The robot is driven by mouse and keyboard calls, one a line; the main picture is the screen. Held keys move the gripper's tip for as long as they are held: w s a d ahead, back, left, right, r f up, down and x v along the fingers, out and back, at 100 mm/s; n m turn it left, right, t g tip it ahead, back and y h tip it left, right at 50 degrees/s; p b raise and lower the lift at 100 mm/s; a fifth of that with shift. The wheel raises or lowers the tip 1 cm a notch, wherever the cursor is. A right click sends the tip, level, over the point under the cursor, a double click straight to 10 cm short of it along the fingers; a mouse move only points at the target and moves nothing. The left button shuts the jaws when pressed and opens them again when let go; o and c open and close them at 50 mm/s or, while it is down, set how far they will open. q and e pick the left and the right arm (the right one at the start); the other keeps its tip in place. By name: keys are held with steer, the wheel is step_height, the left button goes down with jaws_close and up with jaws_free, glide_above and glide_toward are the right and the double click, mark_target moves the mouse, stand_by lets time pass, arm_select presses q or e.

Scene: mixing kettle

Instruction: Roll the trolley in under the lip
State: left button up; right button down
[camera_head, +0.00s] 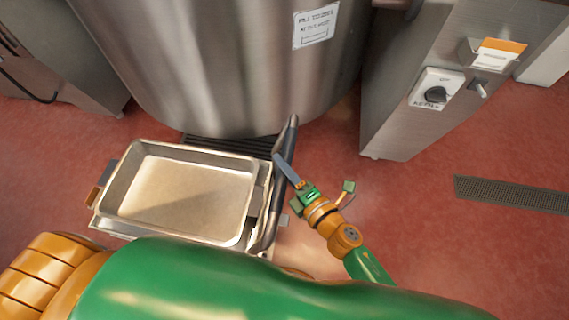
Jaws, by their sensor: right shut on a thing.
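The trolley (99,221) stands on the floor in front of the kettle, low and left of the middle of the view. It carries an empty-looking metal pan (247,212). Its dark bar handle (291,134) rises along its right side. My right gripper (283,168) is shut on this handle, with its arm coming from the lower right. The big steel kettle (215,70) is at the top; its lip is out of view. My left gripper is not in view. My green and orange arm covers the bottom of the view and hides part of the trolley's front edge.
A steel control column (410,120) with a dark knob (436,95) stands right of the kettle. A dark floor grate (230,145) lies under the kettle, behind the pan. Another drain grate (512,193) is at the right.

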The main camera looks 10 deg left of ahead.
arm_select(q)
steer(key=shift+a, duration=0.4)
arm_select(e)
steer(key=shift+a, duration=0.3)
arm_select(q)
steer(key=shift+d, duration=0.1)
arm_select(e)
steer(key=shift+r, duration=0.1)
steer(key=c, duration=1)
jaws_free()
steer(key=o, duration=0.5)
steer(key=shift+a, duration=0.2)
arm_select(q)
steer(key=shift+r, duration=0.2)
arm_select(e)
steer(key=v, duration=0.7)
steer(key=shift+d, duration=0.1)
